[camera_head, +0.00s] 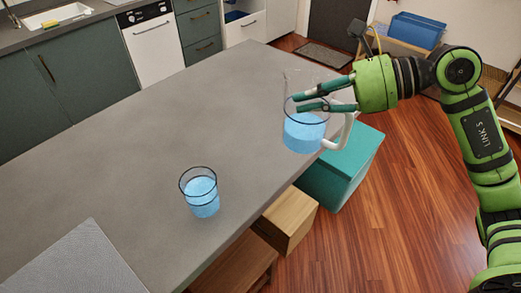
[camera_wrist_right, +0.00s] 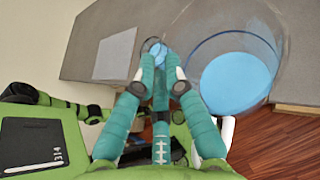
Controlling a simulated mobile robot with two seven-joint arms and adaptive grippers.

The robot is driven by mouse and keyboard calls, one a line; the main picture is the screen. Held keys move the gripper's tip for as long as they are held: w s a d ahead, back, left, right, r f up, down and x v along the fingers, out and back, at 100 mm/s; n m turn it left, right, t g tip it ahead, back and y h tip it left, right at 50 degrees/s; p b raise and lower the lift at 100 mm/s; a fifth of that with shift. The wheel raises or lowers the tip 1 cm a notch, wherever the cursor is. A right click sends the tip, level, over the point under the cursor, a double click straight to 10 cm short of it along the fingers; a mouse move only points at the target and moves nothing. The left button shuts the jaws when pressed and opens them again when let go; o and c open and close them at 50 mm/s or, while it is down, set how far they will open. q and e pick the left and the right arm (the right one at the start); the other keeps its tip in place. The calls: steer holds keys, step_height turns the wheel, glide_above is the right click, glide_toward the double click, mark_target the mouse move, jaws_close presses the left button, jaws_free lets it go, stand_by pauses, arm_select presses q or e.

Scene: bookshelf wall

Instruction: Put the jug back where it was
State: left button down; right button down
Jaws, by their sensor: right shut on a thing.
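The jug (camera_head: 304,133) is clear, with blue liquid inside and a white handle on its right side. It is upright at the right edge of the grey counter (camera_head: 150,140); I cannot tell whether its base touches the top. My right gripper (camera_head: 299,102) reaches in from the right at the jug's upper part and is shut on it. In the right wrist view the jug (camera_wrist_right: 235,80) is large at the right, beside the fingers (camera_wrist_right: 161,82); the exact contact is hard to see. My left gripper is not in view.
A glass (camera_head: 203,196) with blue liquid stands on the counter, left of and nearer than the jug. A grey mat (camera_head: 75,268) lies at the lower left. A teal box (camera_head: 342,172) and wooden stools (camera_head: 285,222) stand beside the counter. The counter's middle is clear.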

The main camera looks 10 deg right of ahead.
steer(key=shift+w+a+p, duration=0.25)
steer(key=shift+a+p, duration=0.05)
steer(key=shift+a, duration=0.05)
steer(key=w+a+f+p, duration=0.6)
steer(key=w+a+f, duration=0.1)
steer(key=f, duration=0.3)
steer(key=shift+w+a+f, duration=0.25)
steer(key=shift+w+a, duration=0.05)
steer(key=shift+w, duration=0.1)
steer(key=shift+f, duration=0.15)
steer(key=c, duration=1.3)
jaws_free()
steer(key=shift+s, duration=0.1)
